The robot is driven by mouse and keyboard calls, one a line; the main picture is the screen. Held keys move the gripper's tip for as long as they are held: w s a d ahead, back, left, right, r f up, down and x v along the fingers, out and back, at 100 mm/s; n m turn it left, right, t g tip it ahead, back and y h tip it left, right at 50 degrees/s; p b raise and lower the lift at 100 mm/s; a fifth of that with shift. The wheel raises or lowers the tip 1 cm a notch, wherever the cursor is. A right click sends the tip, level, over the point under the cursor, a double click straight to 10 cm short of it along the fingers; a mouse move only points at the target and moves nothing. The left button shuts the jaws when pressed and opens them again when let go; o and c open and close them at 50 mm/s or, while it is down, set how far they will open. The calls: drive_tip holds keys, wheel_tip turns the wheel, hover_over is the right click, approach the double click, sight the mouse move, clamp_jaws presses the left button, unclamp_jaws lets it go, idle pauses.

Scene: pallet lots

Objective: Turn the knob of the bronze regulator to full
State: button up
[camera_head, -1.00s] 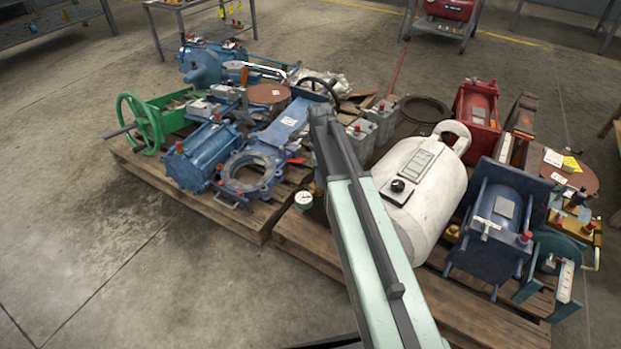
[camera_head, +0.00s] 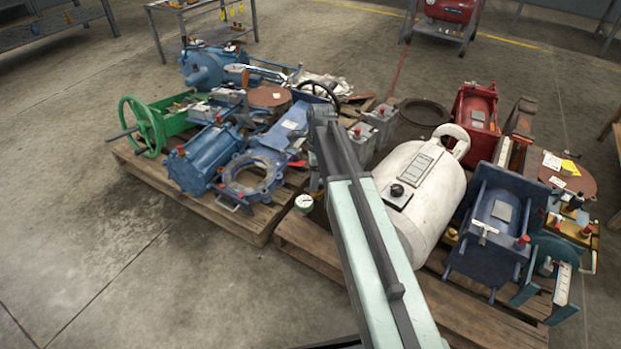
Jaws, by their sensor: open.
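A small round white-faced gauge (camera_head: 304,202) sits at the near left corner of the right pallet. A bit of brass-coloured metal (camera_head: 316,186) shows beside it, and this may be part of the bronze regulator. Its knob is not visible; my arm covers the area just to the right. My gripper (camera_head: 315,163) is at the far end of my arm, close above the brass-coloured metal, and is open. Its fingers are small and partly hidden by the arm. I cannot tell whether it touches anything.
The left pallet (camera_head: 240,222) carries blue valves and a green handwheel (camera_head: 143,126). Floor at front left is clear.

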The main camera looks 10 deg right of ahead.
drive_tip(key=r+p, duration=0.2)
drive_tip(key=shift+a+r, duration=0.2)
drive_tip(key=shift+r, duration=0.15)
wheel_tip(320, 180, up, 5)
drive_tip(key=p, duration=0.4)
drive_tip(key=shift+f+p, duration=0.2)
drive_tip(key=shift+p, duration=0.15)
drive_tip(key=shift+r, duration=0.1)
wheel_tip(320, 180, up, 8)
drive_tip(key=p, duration=0.7)
drive_tip(key=shift+d+f+p, duration=0.2)
drive_tip(key=shift+d+p, duration=0.1)
drive_tip(key=shift+p, duration=0.1)
